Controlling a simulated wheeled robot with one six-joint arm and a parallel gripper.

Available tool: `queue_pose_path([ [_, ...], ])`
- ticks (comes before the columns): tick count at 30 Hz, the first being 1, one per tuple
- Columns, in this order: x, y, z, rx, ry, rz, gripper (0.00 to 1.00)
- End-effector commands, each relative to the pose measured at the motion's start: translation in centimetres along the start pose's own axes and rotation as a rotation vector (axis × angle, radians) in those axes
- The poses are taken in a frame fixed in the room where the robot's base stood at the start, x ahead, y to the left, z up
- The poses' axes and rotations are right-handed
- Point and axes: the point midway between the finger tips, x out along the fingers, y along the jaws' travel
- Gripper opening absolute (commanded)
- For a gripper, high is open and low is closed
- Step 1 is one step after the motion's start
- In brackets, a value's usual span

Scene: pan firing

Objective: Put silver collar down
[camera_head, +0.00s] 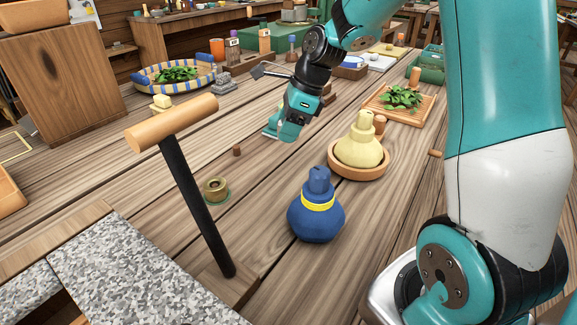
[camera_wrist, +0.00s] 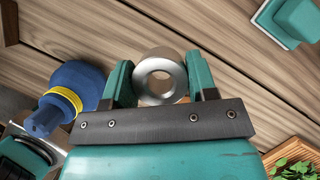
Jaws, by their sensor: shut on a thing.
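The silver collar (camera_wrist: 142,73) is a smooth metal ring, held between the two teal fingers of my gripper (camera_wrist: 160,82) in the wrist view. Its open hole faces the wrist camera. In the head view my gripper (camera_head: 283,130) hangs over the middle of the wooden table, and the collar cannot be made out there. I cannot tell from these views whether the collar touches the table. A blue flask (camera_head: 316,222) with a yellow neck band stands nearer the front, and it also shows in the wrist view (camera_wrist: 75,83), left of the fingers.
A cream flask (camera_head: 359,146) sits in a round wooden dish (camera_head: 358,173). A brass ring piece (camera_head: 215,190) and a small wooden peg (camera_head: 237,150) lie left of centre. A wooden-topped black T-shaped tool (camera_head: 185,180) stands upright in front. Leafy greens (camera_head: 400,97) lie on a slatted board.

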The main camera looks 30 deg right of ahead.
Motion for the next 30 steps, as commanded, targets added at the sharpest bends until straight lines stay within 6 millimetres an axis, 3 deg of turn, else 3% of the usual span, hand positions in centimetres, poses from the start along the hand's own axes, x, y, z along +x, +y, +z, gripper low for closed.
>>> queue_pose_path([
  [3, 2.9, 0.0, -1.2, 0.001, 0.001, 0.003, 0.20],
  [13, 5.8, 0.0, -2.4, -0.002, 0.000, 0.001, 0.20],
  [18, 8.3, 0.0, -3.4, -0.001, 0.001, 0.002, 0.20],
  [30, 9.0, 0.0, -3.7, -0.003, 0.000, 0.000, 0.20],
])
